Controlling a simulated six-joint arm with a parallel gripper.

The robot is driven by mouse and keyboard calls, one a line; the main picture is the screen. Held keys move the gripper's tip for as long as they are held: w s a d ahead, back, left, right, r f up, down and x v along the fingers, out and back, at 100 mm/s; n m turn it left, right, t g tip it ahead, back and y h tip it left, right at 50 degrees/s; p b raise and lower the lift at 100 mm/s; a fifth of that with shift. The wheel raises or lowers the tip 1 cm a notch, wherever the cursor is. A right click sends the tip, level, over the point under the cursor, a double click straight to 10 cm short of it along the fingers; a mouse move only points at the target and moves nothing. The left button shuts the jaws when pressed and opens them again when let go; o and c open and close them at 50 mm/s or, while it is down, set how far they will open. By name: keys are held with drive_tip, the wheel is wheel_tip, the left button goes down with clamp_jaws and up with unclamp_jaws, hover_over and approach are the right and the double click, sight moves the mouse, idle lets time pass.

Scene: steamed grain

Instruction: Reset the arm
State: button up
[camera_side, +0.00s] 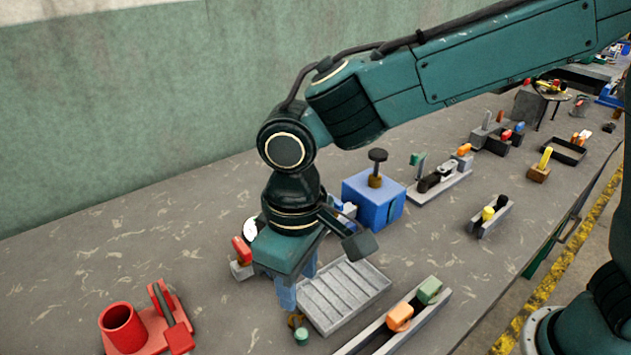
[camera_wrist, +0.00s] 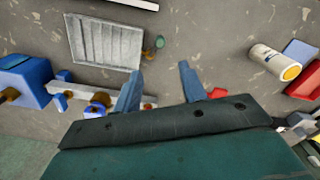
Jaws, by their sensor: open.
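My gripper (camera_side: 298,284) points down over the grey table, just left of a grey ribbed tray (camera_side: 372,277). The wrist view shows its two blue fingers apart with bare table between the tips (camera_wrist: 160,72). Nothing is held. The ribbed tray also shows in the wrist view (camera_wrist: 130,48), above the left finger. My arm reaches in from the upper right and bends down at the wrist. The exact height of the fingertips above the table is hard to tell.
A small green cylinder (camera_side: 301,338) lies close by the fingers. A red cup (camera_side: 122,328) stands at front left. A blue box (camera_side: 368,205) with a dark knob stands behind the tray. A rail with orange (camera_side: 400,317) and green blocks lies at front. The table's back left is clear.

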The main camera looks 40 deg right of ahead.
drive_tip(key=shift+r, duration=0.65)
drive_tip(key=s+d+r+m+t, duration=0.1)
drive_tip(key=d+r, duration=0.2)
drive_tip(key=d, duration=0.3)
drive_tip(key=s+d+r+m+t+y, duration=0.1)
drive_tip(key=d+r, duration=0.2)
drive_tip(key=d, duration=0.3)
drive_tip(key=s+d+r+m+t, duration=0.1)
drive_tip(key=d+r, duration=0.2)
drive_tip(key=d, duration=0.3)
drive_tip(key=s+d+m+t+h, duration=0.1)
drive_tip(key=s+d+m+t, duration=0.1)
drive_tip(key=s+d, duration=0.8)
drive_tip(key=shift+s+d+f+t, duration=0.2)
drive_tip(key=shift+d+f+t, duration=0.1)
drive_tip(key=shift+d, duration=0.75)
